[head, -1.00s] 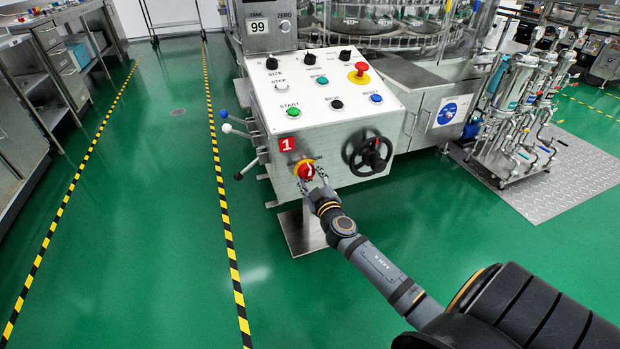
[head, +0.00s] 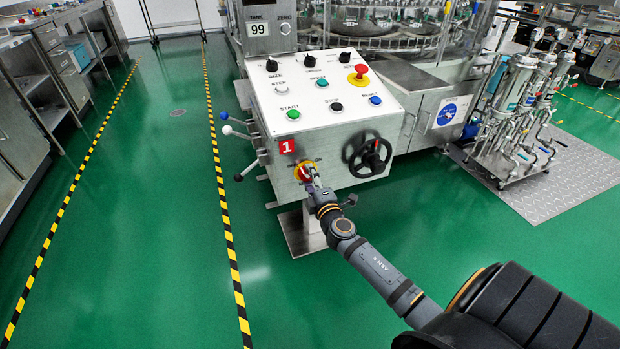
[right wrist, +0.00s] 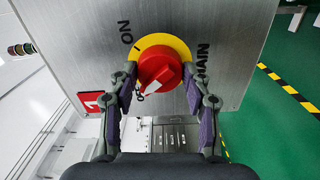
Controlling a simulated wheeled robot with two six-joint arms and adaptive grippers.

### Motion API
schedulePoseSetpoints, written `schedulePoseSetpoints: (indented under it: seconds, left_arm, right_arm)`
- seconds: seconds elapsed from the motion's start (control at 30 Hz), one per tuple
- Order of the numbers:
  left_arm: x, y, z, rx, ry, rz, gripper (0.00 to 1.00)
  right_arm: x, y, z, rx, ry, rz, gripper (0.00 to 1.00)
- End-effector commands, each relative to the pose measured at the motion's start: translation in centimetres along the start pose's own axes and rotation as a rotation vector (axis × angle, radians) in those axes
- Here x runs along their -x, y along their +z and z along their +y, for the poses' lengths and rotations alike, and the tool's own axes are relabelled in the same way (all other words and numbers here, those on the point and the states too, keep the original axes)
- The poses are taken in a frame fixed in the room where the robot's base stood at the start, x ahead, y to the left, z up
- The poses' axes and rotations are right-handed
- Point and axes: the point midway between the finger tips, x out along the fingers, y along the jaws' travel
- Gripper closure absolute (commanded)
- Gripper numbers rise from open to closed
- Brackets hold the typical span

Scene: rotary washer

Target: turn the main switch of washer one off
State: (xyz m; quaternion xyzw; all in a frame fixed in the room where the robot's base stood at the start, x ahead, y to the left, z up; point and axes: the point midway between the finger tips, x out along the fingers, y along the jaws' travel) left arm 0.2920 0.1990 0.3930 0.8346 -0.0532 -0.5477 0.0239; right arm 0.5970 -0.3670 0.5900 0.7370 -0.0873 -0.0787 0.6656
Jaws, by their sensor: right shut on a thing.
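The main switch (head: 304,172) is a red knob on a yellow disc, low on the sloped-top control box marked with a red number 1. In the right wrist view the knob (right wrist: 160,68) sits between my right gripper's fingers (right wrist: 162,88), and its white mark points to the lower left, beside partly hidden lettering. "ON" is printed at upper left of the disc and "MAIN" at right. My right gripper (head: 311,180) is shut on the knob; the fingers partly hide it in the head view. My left gripper is out of view.
A black handwheel (head: 369,158) is on the same panel, right of the switch. Levers with ball ends (head: 236,130) stick out at the box's left. A red emergency button (head: 358,73) and several coloured buttons sit on the top. Green floor is clear in front.

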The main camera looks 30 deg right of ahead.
Motion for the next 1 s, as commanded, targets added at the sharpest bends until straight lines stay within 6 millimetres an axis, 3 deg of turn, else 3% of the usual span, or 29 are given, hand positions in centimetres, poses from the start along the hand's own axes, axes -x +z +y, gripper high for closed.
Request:
schedulePoseSetpoints:
  seconds: [0.33, 0.8, 0.83, 1.0]
  left_arm:
    - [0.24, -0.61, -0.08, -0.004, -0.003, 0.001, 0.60]
    - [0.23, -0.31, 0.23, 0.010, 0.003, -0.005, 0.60]
    - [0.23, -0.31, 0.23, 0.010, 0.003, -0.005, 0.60]
    - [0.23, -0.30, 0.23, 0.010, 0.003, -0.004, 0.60]
  right_arm:
    - [0.03, -0.04, -0.09, 0.105, -0.001, 0.001, 0.83]
    - [0.04, -0.02, -0.13, 0.118, -0.002, 0.001, 0.83]
    - [0.04, -0.02, -0.13, 0.118, -0.002, 0.001, 0.50]
    - [0.03, 0.00, -0.11, 0.117, -0.002, 0.000, 0.28]
